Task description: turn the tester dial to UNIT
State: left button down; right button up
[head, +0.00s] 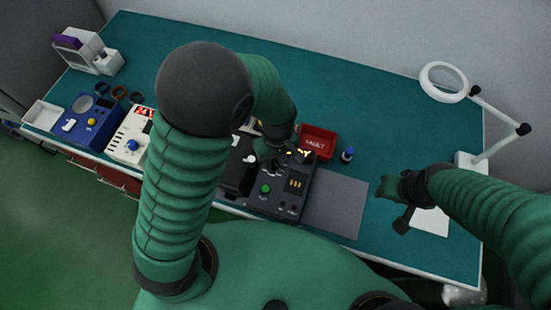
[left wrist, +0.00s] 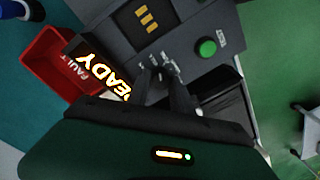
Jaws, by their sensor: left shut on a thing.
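The tester (head: 272,208) is a dark grey box on the bench in front of me, with a green button, a lit display and yellow contacts. In the left wrist view the tester (left wrist: 185,52) shows its lit READY display (left wrist: 102,78) and green button (left wrist: 207,48). My left gripper (head: 262,152) reaches down over the tester's far part. In the left wrist view its fingertips (left wrist: 160,72) are closed together at the tester's face, on what seems to be the dial. The fingers hide the dial and its setting. My right gripper (head: 398,205) hangs above the bench at the right, apart from the tester.
A red FAULT bin (head: 318,141) stands just behind the tester, with a small blue-capped bottle (head: 347,154) beside it. A grey mat (head: 336,204) lies right of the tester. A white device with a blue knob (head: 130,146) and a blue device (head: 86,125) stand left.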

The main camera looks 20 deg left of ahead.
aim_at(277, 161)
pick_arm(q)
jog(key=shift+w+r, duration=0.1)
jog(key=shift+r, duration=0.1)
dwell(0.6)
jog(key=c, duration=1.1)
grip_release()
jog(key=shift+c, duration=0.2)
notch_tip(277, 161, up, 17)
jog(key=shift+w+d+f, duration=0.15)
jog(key=shift+w+d, duration=0.1)
jog(key=shift+d, duration=0.05)
